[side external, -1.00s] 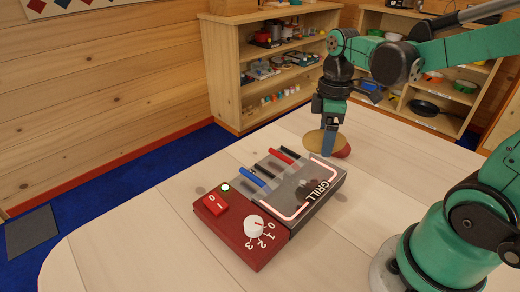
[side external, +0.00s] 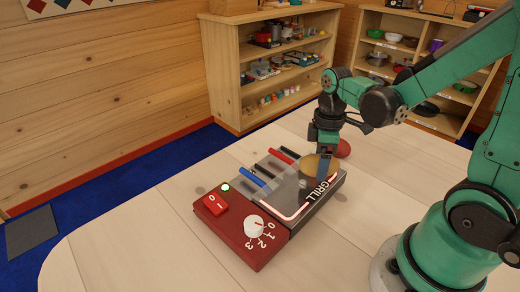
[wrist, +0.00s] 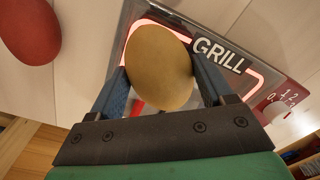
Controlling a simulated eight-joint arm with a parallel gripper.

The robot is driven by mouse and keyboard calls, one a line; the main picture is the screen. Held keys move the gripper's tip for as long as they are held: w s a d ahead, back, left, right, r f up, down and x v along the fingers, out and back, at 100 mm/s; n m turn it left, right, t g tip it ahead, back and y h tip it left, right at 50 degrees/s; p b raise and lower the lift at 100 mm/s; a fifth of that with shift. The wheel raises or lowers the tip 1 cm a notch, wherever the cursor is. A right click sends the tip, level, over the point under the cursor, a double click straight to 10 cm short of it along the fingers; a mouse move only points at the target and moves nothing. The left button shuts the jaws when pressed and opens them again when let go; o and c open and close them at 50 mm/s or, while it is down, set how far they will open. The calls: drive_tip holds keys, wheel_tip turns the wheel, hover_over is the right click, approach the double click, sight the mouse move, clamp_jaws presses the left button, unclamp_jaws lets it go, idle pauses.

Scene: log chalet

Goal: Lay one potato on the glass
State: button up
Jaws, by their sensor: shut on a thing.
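My gripper (side external: 322,172) is shut on a tan potato (side external: 309,164), with a blue finger on each side of it in the wrist view (wrist: 160,78). The potato (wrist: 159,62) is over the far right part of the grill's dark glass (side external: 288,187), near the GRILL lettering and the glowing red line. I cannot tell whether it touches the glass. A second, reddish potato (side external: 343,149) lies on the table beyond the grill; it also shows at the upper left of the wrist view (wrist: 28,32).
The grill has a red control panel (side external: 235,238) with a white dial (side external: 254,225), a red switch (side external: 215,204) and a lit green lamp. Coloured rods (side external: 252,177) stick out along its left side. Shelves stand behind.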

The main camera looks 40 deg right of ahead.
drive_tip(key=o, duration=1.2)
drive_tip(key=shift+o, duration=0.2)
wheel_tip(320, 180, up, 12)
drive_tip(key=w+a+f+m+t, duration=0.1)
drive_tip(key=a+f+m+t, duration=0.2)
drive_tip(key=a+m+t, duration=0.4)
drive_tip(key=shift+f, duration=0.15)
drive_tip(key=shift+w, duration=0.1)
